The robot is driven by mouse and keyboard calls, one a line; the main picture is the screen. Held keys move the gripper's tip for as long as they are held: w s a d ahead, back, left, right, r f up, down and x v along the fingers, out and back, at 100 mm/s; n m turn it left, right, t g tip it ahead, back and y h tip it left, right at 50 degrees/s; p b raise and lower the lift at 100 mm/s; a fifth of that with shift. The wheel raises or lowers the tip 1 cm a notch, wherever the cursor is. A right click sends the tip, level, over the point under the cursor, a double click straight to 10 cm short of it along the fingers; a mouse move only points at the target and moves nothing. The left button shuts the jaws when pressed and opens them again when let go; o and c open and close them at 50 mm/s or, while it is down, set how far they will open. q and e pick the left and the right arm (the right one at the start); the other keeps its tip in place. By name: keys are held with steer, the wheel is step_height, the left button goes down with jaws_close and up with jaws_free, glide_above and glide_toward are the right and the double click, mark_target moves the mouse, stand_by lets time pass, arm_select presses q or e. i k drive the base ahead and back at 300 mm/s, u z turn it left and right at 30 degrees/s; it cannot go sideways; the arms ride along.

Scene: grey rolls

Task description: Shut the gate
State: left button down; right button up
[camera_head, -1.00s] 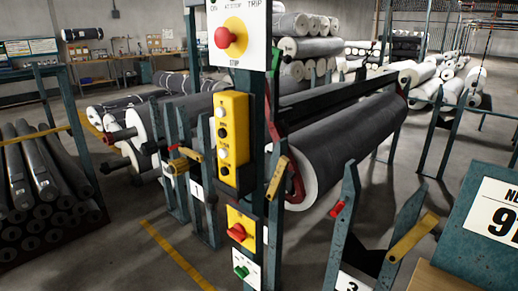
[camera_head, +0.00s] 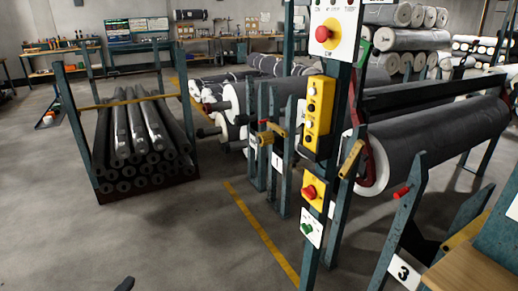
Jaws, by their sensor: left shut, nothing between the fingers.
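No part is plainly marked as the gate. Short yellow bars sit on the teal roll stands: one at the stand marked 1 (camera_head: 265,136), one beside the control post (camera_head: 350,160), and one at the stand marked 3 (camera_head: 466,231). I cannot tell which of them is the gate or how far each is swung. A red-ended peg (camera_head: 401,193) sticks out of the stand marked 3. Only a small dark tip of my left gripper (camera_head: 126,284) shows at the bottom edge, shut and empty, over bare floor and far from the stands. My right gripper is out of view.
A teal control post (camera_head: 339,190) with a red stop button (camera_head: 323,34) and yellow button box (camera_head: 318,110) stands right of centre. A large grey roll (camera_head: 436,145) lies behind it. A rack of dark rolls (camera_head: 140,140) stands left. The floor at front left is clear.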

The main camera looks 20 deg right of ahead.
mark_target(359, 145)
steer(key=z, duration=0.05)
steer(key=i, duration=1.05)
steer(key=z, duration=1.4)
steer(key=i, duration=0.9)
steer(key=z, duration=0.8)
